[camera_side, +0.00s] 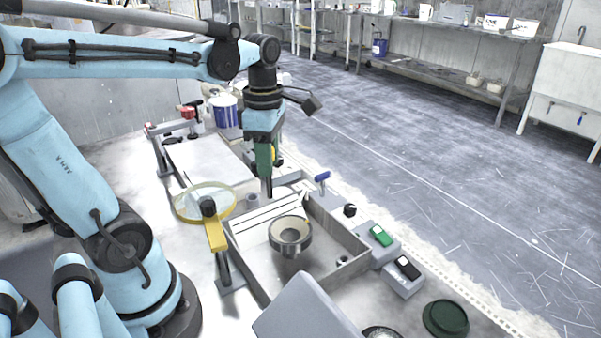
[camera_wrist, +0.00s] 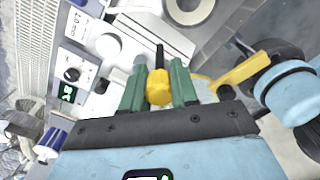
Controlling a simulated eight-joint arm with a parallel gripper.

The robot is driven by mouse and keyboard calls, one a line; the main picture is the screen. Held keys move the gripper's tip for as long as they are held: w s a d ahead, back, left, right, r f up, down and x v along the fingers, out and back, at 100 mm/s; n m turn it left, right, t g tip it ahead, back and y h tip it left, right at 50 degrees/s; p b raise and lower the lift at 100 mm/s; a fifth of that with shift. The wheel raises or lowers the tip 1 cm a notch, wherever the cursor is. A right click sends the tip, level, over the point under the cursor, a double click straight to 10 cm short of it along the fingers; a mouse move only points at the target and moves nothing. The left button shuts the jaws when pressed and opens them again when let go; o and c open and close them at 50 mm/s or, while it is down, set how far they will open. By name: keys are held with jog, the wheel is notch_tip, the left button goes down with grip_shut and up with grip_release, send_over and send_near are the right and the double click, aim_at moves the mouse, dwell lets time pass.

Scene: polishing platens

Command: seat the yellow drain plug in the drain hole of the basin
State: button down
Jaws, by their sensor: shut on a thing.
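My gripper (camera_side: 266,168) points down above the far left part of the basin (camera_side: 352,268), a grey-walled open box. In the wrist view my gripper's green fingers (camera_wrist: 158,80) are shut on the yellow drain plug (camera_wrist: 159,90). A thin dark stem extends from the plug past the fingertips. In the side view the plug is mostly hidden by the fingers. A round metal fitting with a hollow centre (camera_side: 290,229), apparently around the drain hole, stands in the basin, right of and below my gripper. Its ring shows at the top of the wrist view (camera_wrist: 206,10). The plug is apart from it.
A yellow-armed magnifier (camera_side: 216,234) stands at the basin's left. A blue-handled part (camera_side: 322,177) is at the basin's far side. A dark green round piece (camera_side: 446,318) lies at front right.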

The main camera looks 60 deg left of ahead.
jog(key=w+d+m, duration=0.3)
jog(key=d, duration=0.5)
jog(key=w+d+m, duration=0.3)
jog(key=d, duration=0.5)
jog(key=shift+w+f, duration=0.35)
jog(key=shift+w, duration=0.05)
jog(key=shift+f, duration=2.85)
jog(key=shift+f, duration=1.35)
jog(key=c, duration=0.8)
grip_release()
